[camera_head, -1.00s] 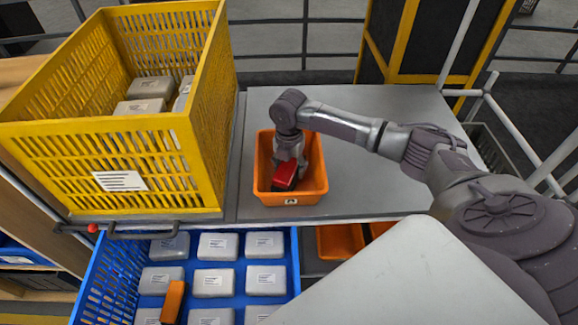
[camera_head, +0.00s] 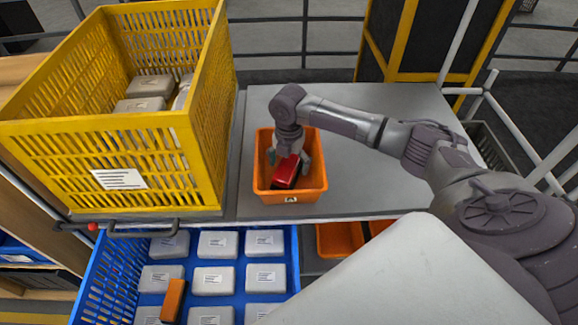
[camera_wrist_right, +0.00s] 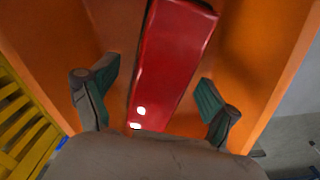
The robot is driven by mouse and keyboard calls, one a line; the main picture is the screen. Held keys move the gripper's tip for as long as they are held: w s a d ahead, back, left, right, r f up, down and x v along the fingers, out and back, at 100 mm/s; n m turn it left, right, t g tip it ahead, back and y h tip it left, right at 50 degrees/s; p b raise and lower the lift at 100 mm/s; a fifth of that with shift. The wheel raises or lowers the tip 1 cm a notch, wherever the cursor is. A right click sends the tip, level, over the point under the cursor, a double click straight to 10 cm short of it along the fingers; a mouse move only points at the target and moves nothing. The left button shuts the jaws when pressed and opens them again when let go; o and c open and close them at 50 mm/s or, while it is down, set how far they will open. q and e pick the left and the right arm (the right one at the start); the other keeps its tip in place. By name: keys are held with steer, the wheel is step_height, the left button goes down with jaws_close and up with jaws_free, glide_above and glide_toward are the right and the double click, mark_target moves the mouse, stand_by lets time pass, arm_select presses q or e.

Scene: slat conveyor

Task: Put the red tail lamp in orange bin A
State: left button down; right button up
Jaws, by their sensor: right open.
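The red tail lamp (camera_head: 287,171) is inside the orange bin (camera_head: 290,198) on the grey table. In the right wrist view the lamp (camera_wrist_right: 172,62) runs lengthwise between orange bin walls (camera_wrist_right: 265,60). My right gripper (camera_head: 290,168) reaches down into the bin over the lamp. In the wrist view its fingers (camera_wrist_right: 155,95) are spread, one on each side of the lamp, with gaps to it. The lamp's underside is hidden. My left gripper is in none of the views.
A tall yellow crate (camera_head: 170,215) with grey boxes stands left of the bin. Below is a blue crate (camera_head: 98,275) with several grey boxes and an orange block (camera_head: 173,300). More orange bins (camera_head: 338,238) sit under the table edge. The table (camera_head: 385,150) right of the bin is clear.

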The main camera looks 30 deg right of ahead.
mark_target(289, 163)
step_height(289, 163, up, 11)
steer(key=b, duration=0.1)
stand_by(0.7)
